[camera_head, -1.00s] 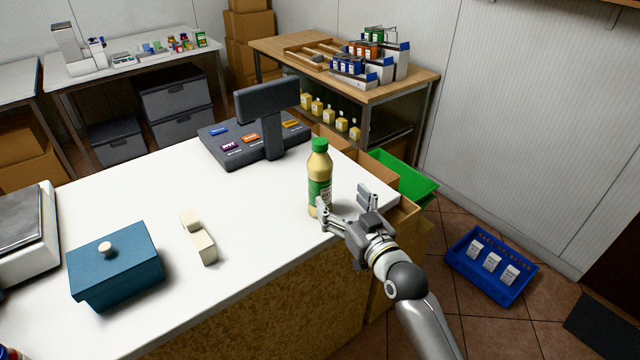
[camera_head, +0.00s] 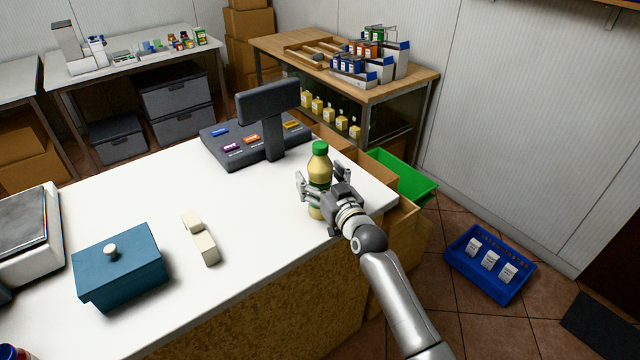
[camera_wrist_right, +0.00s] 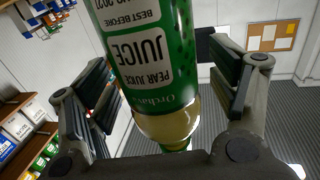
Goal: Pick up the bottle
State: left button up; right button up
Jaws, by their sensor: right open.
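The bottle (camera_head: 319,168) stands upright near the right end of the white counter. It has a green cap and pale yellow contents. In the right wrist view its green label (camera_wrist_right: 150,60) reads pear juice. My right gripper (camera_head: 321,178) is open, with one finger on each side of the bottle. In the wrist view the bottle lies between the fingers (camera_wrist_right: 165,95), with gaps showing on both sides. The gripper's palm hides part of the bottle's lower body in the head view. My left gripper is not in view.
On the counter (camera_head: 255,235) are a cash register (camera_head: 255,135) behind the bottle, a cream block-shaped item (camera_head: 201,240), a blue lidded box (camera_head: 120,268) and a scale (camera_head: 25,235). A green crate (camera_head: 405,175) and a blue crate (camera_head: 490,262) lie to the right. The counter around the bottle is clear.

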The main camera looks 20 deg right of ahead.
jog(key=shift+c, duration=0.5)
jog(key=c, duration=1.4)
jog(key=shift+r, duration=0.2)
jog(key=shift+c, duration=0.9)
jog(key=shift+r, duration=0.1)
